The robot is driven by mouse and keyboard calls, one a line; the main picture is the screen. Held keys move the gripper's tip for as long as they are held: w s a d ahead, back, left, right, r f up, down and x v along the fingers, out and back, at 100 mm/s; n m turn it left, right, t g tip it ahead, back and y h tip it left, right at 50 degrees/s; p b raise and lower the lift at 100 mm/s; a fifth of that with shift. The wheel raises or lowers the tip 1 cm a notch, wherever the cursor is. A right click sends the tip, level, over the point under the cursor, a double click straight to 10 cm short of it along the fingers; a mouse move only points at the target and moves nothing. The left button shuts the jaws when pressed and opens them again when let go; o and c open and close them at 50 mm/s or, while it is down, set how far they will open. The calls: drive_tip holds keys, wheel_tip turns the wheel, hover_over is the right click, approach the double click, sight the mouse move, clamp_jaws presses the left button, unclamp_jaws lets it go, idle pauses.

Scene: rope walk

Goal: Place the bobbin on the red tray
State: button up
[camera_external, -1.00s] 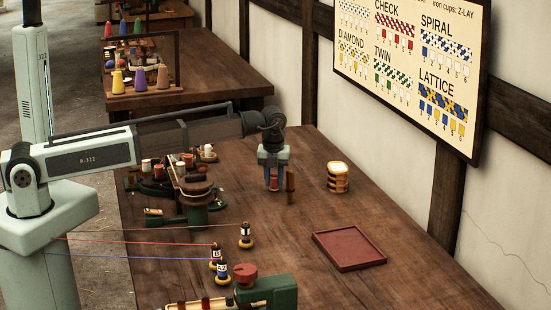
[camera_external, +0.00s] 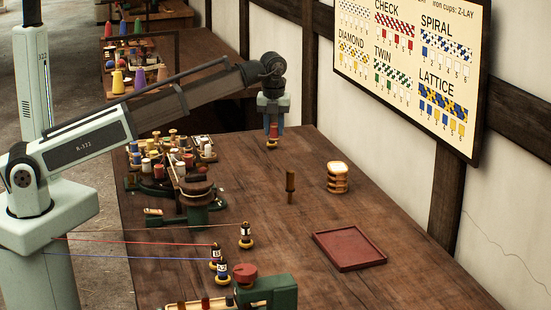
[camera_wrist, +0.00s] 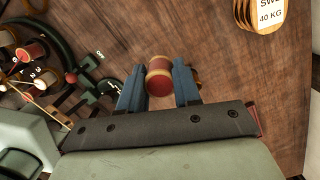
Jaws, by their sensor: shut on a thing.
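My gripper (camera_external: 272,130) is shut on the bobbin (camera_external: 273,131), which hangs in the air above the far part of the table. In the wrist view the bobbin (camera_wrist: 159,76) is red with cream and gold bands and sits between the two blue fingers of my gripper (camera_wrist: 158,85). The red tray (camera_external: 349,248) lies flat and empty at the right of the table, well apart from the bobbin and nearer the camera.
A wooden peg (camera_external: 290,184) stands upright mid-table, with a yellow stack (camera_external: 338,178) to its right. A round machine with several bobbins (camera_external: 178,170) stands at left. Threads run to small weighted bobbins (camera_external: 246,236) in front. The table around the tray is clear.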

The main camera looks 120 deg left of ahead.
drive_tip(key=shift+w+d+r, duration=0.1)
drive_tip(key=shift+r, duration=0.2)
drive_tip(key=w+d+f+m, duration=0.2)
drive_tip(key=w+d+f, duration=0.1)
drive_tip(key=w+d, duration=1)
drive_tip(key=w+d+f+m, duration=0.3)
drive_tip(key=w+d, duration=0.8)
drive_tip(key=w, duration=0.4)
drive_tip(key=n, duration=0.3)
hover_over(349, 245)
drive_tip(key=shift+f, duration=0.55)
drive_tip(key=shift+w+d+f, duration=0.1)
drive_tip(key=shift+d+f, duration=0.05)
drive_tip(key=shift+f, duration=2.2)
drive_tip(key=shift+w+d+f, duration=0.1)
drive_tip(key=shift+d+f, duration=0.05)
drive_tip(key=shift+f, duration=2.2)
drive_tip(key=shift+f, duration=0.1)
drive_tip(key=o, duration=1)
